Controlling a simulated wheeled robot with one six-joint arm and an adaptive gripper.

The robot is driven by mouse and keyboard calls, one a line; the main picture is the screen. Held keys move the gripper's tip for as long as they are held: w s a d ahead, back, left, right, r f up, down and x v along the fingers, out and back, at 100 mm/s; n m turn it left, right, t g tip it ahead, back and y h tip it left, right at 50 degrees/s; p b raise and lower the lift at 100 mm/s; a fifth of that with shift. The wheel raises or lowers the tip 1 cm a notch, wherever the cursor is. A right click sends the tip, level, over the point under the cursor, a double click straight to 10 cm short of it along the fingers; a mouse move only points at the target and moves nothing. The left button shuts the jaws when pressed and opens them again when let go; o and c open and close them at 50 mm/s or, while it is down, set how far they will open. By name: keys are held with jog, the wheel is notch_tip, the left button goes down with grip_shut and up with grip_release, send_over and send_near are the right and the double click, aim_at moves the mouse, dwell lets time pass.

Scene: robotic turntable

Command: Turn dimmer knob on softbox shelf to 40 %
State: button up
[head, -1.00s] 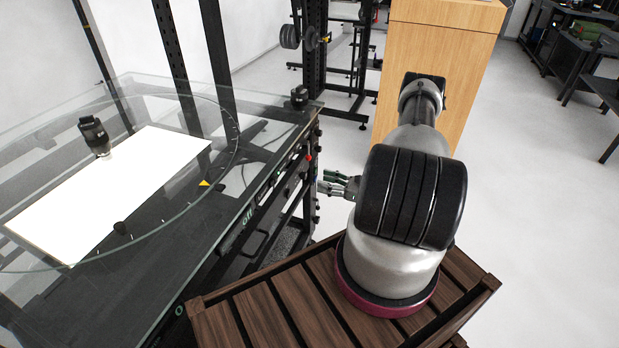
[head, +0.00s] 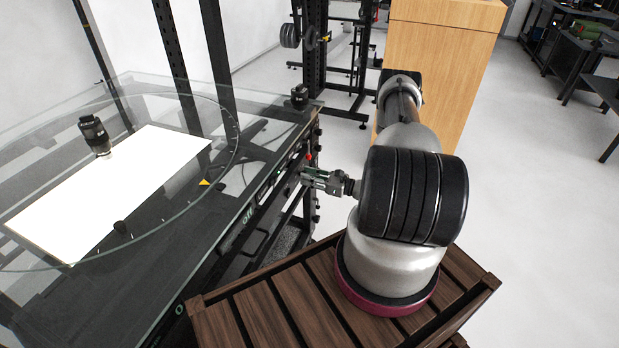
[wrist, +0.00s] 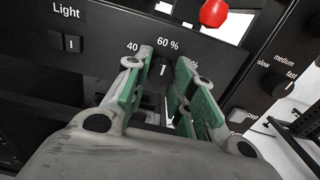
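The dark dimmer knob (wrist: 162,75) is on the black front panel in the wrist view. The labels "40" and "60 %" stand above it; another label at its right is partly hidden by a finger. A light mark on the knob points up, roughly at 60 %. My gripper (wrist: 167,60) is open, its green-padded fingers on either side of the knob with no clear contact. In the head view my gripper (head: 308,178) is at the panel below the glass table's right edge, and the dimmer knob cannot be made out there.
A Light switch (wrist: 71,43) is left of the knob. A red button (wrist: 214,12) is above right, and a slow/medium/fast knob (wrist: 273,84) is farther right. The glass turntable (head: 232,150) lies left of my arm. A wooden cabinet (head: 440,70) stands behind it.

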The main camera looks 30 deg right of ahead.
jog(key=shift+n, duration=0.3)
jog(key=n, duration=1.1)
dwell(0.3)
dwell(0.4)
jog(key=o, duration=1)
jog(key=shift+d, duration=0.1)
jog(key=v, duration=1.2)
